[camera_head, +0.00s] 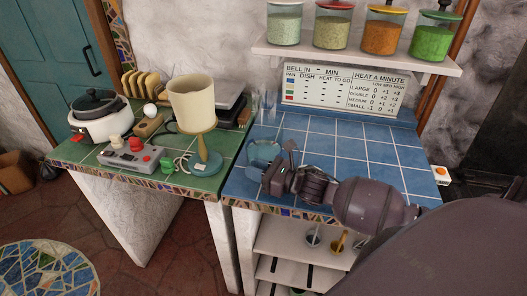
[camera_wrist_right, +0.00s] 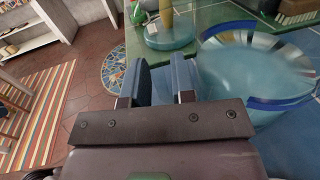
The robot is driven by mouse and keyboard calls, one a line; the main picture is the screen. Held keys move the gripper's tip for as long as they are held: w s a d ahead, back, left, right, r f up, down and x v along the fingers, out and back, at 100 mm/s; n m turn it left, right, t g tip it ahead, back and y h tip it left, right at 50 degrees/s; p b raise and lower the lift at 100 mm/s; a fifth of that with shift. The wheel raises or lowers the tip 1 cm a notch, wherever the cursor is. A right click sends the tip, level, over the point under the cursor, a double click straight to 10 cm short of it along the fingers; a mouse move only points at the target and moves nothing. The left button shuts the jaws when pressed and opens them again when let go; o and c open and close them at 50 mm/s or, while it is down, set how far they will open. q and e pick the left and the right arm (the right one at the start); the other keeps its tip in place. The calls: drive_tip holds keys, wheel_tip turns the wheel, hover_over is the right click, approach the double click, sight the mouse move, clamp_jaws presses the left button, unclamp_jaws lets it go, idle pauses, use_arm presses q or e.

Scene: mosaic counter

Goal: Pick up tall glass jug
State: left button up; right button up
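A clear bluish glass vessel with a blue rim, seemingly the jug (camera_head: 262,152), stands on the blue tiled counter near its left edge. In the right wrist view, the jug (camera_wrist_right: 255,75) is seen from above, to the right of both fingers. My right gripper (camera_head: 277,165) is just right of it in the head view, low over the counter. In the right wrist view, the gripper (camera_wrist_right: 164,80) has its fingers apart, with no object clearly between them. Whether a finger touches the glass I cannot tell. My left gripper is out of view.
A lamp (camera_head: 192,105) with a teal base stands on the green counter (camera_head: 225,150) left of the jug. Clear glasses (camera_head: 268,104) stand behind, near the wall. A jar shelf (camera_head: 355,58) hangs above. The blue counter's right part (camera_head: 370,150) is clear.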

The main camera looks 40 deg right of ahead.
drive_tip(key=c, duration=0.4)
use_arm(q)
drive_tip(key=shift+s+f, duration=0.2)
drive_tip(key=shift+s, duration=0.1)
use_arm(e)
clamp_jaws()
drive_tip(key=shift+r, duration=0.1)
drive_tip(key=shift+r, duration=0.45)
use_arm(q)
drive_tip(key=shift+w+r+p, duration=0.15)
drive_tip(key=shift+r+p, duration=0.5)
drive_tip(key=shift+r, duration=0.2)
use_arm(e)
wheel_tip(320, 180, up, 19)
